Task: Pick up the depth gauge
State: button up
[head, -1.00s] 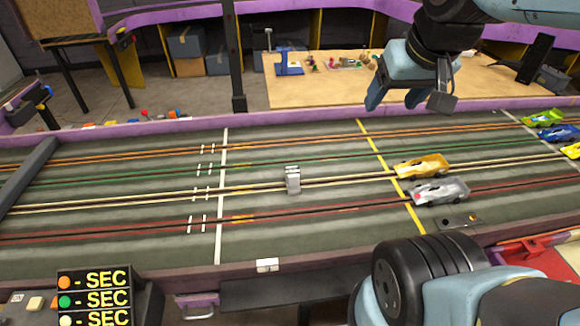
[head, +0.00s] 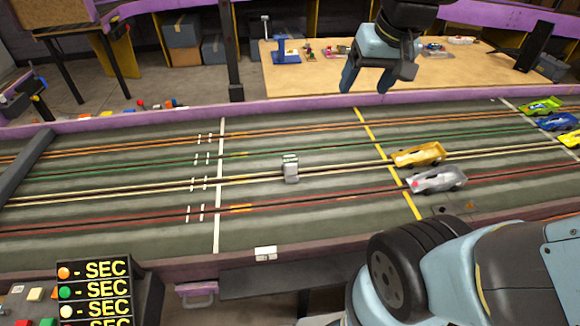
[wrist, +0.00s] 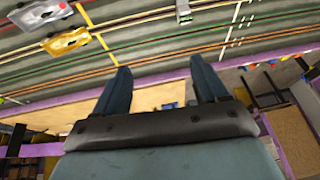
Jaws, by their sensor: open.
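The depth gauge looks to be the small grey metal block (head: 290,170) standing on the slot track, between the white line and the yellow line. It also shows small at the top of the wrist view (wrist: 184,12). My gripper (head: 366,90) is open and empty, above the far edge of the track, to the right of and beyond the block. Its two fingers (wrist: 160,80) are spread apart in the wrist view, with nothing between them.
A gold car (head: 418,155) and a silver car (head: 437,180) stand on the track right of the block. More cars, including a blue one (head: 556,122), are at the far right. A purple rail (head: 170,122) edges the track. The track around the block is clear.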

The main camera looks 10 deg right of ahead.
jog(key=w+a+f+g, duration=0.2)
jog(key=w+a+f, duration=0.3)
jog(key=w+f, duration=0.35)
jog(key=g+h, duration=0.1)
jog(key=g, duration=0.1)
send_over(290, 160)
notch_tip(290, 160, down, 13)
jog(key=shift+f, duration=7)
jog(key=shift+c, duration=0.4)
jog(key=c, duration=1.2)
jog(key=shift+c, duration=0.2)
jog(key=shift+r, duration=0.1)
